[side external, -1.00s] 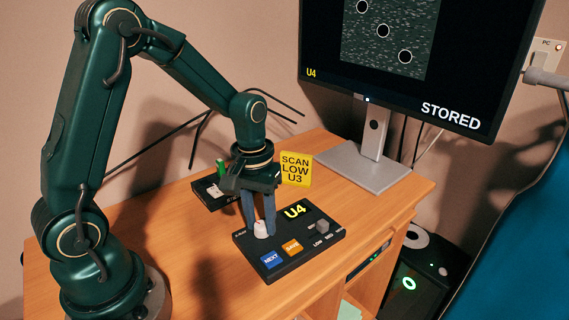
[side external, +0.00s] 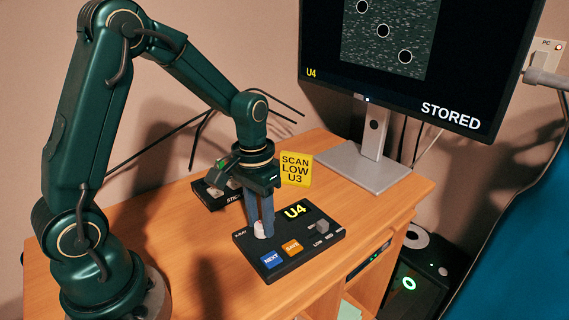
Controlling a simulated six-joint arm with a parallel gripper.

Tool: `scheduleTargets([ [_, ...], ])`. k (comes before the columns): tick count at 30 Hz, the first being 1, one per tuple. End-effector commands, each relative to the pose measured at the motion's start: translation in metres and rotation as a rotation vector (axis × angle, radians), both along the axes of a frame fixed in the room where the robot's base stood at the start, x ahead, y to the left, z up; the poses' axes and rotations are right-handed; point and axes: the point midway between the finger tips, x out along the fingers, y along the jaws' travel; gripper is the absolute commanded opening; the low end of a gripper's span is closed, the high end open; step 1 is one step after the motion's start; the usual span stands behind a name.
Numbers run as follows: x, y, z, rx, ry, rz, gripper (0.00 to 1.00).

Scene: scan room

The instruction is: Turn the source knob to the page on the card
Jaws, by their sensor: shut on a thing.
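The black control panel (side external: 318,242) lies on the desk. Its display (side external: 296,210) reads U4. My gripper (side external: 262,228) points down and is shut on the pale source knob (side external: 261,231) at the panel's left, near the X-RAY label. The fingers hide part of the knob, and I cannot read where it points. A yellow card (side external: 296,169) behind the panel reads SCAN LOW U3. The monitor (side external: 410,60) shows a grey scan with dark round spots, U4 and STORED.
A blue NEXT button (side external: 271,260) and an orange SAVE button (side external: 292,248) sit in front of the knob. A grey slider knob (side external: 322,226) stands near LOW. A black box (side external: 211,195) lies behind my gripper. The wooden desk (side external: 157,221) is clear at left.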

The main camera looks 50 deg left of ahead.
Motion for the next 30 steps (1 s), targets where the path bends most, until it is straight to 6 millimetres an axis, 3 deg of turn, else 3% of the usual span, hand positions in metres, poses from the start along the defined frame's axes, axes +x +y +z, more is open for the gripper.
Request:
scheduleTargets([
  [3, 0.001, 0.000, 0.000, 0.000, -0.004, 0.001, 0.00],
  [4, 0.001, 0.000, 0.000, 0.000, -0.004, 0.001, 0.50],
  [6, 0.001, 0.000, 0.000, 0.000, -0.004, 0.001, 0.68],
  [16, 0.001, 0.000, 0.003, 0.000, -0.003, 0.001, 0.68],
  [30, 0.001, 0.003, 0.051, 0.001, -0.005, 0.002, 0.68],
])
